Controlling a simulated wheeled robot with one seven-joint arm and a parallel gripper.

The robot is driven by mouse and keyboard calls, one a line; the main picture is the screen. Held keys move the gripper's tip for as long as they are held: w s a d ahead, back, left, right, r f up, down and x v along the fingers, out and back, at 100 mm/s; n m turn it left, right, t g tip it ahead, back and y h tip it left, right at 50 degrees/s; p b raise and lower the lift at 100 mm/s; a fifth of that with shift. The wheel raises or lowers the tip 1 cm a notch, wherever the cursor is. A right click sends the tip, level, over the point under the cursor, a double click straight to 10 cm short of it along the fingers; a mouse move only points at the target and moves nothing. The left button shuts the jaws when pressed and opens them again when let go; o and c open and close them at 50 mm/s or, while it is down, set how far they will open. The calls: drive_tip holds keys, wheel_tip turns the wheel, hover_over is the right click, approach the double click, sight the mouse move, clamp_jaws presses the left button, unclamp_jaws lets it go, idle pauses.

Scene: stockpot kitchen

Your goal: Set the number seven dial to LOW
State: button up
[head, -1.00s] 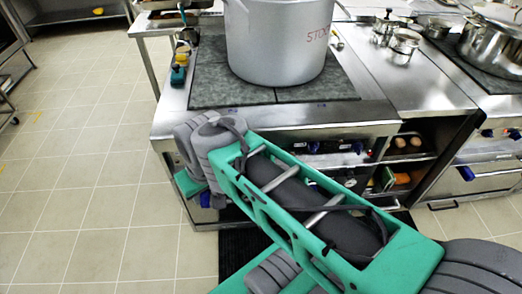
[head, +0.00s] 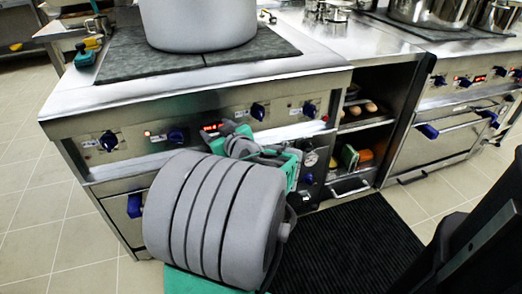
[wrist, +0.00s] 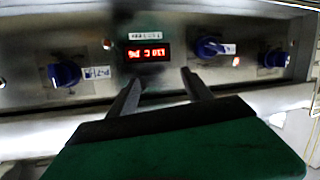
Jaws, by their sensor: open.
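A large grey pot (head: 200,25) stands on the near stove's dark top. Open shelves (head: 362,125) holding food are to the right of the panel. A second stove (head: 450,115) with blue knobs is farther right. A black mat (head: 345,250) lies on the floor.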

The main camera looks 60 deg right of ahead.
sight(261, 118)
drive_tip(key=s+d+f+m+g+h+b, duration=0.1)
drive_tip(key=s+d+f+m+h+b, duration=0.2)
drive_tip(key=s+d+h, duration=0.55)
drive_tip(key=d+y, duration=0.1)
drive_tip(key=d, duration=0.1)
drive_tip(key=d+y, duration=0.1)
drive_tip(key=d, duration=0.1)
drive_tip(key=w+d+y+b, duration=0.1)
drive_tip(key=d, duration=0.1)
drive_tip(key=shift+r, duration=0.35)
drive_tip(key=shift+c, duration=0.6)
clamp_jaws()
drive_tip(key=shift+d, duration=0.1)
